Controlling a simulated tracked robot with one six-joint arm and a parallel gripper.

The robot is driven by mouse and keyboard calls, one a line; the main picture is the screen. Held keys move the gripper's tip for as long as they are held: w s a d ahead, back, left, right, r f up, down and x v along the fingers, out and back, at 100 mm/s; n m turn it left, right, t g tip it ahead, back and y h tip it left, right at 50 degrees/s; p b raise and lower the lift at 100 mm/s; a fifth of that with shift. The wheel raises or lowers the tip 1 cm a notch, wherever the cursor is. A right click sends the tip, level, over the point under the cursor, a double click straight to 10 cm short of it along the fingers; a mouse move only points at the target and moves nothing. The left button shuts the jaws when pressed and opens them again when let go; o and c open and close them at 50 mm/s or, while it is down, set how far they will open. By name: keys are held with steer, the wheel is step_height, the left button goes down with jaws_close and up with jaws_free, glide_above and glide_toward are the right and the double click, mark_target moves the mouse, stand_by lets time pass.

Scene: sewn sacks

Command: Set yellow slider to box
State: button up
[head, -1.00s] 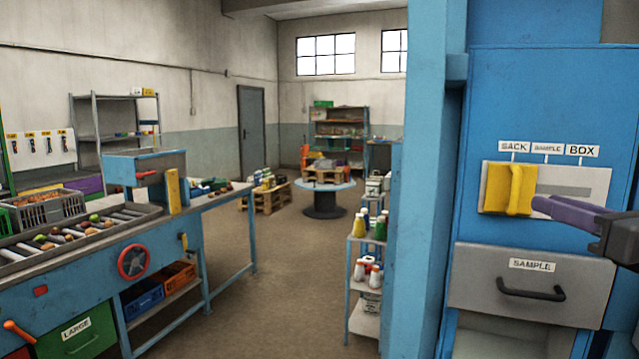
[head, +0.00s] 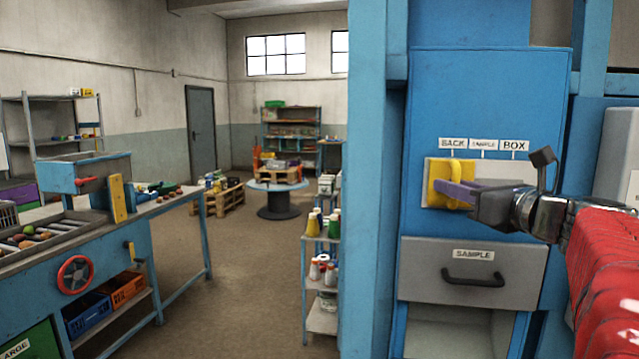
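The yellow slider (head: 436,190) sits at the left end of its pale slotted plate (head: 516,170) on the blue cabinet, below the SACK label (head: 453,143). The SAMPLE label (head: 484,145) and BOX label (head: 514,145) are to its right. The plate's right part is partly hidden behind my gripper. My gripper (head: 455,192) comes from the right, with its purple fingers overlapping the slider's upright handle. The handle shows above and below them. I cannot tell whether the fingers are closed on it.
A grey drawer (head: 520,275) marked SAMPLE, with a dark handle, is below the slider. A blue post (head: 375,120) stands left of the cabinet. Beyond it are a bottle shelf (head: 322,275) and a workbench (head: 120,265). Open floor (head: 240,270) lies between them.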

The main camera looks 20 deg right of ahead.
jaws_close()
steer(key=shift+d, duration=0.1)
stand_by(0.6)
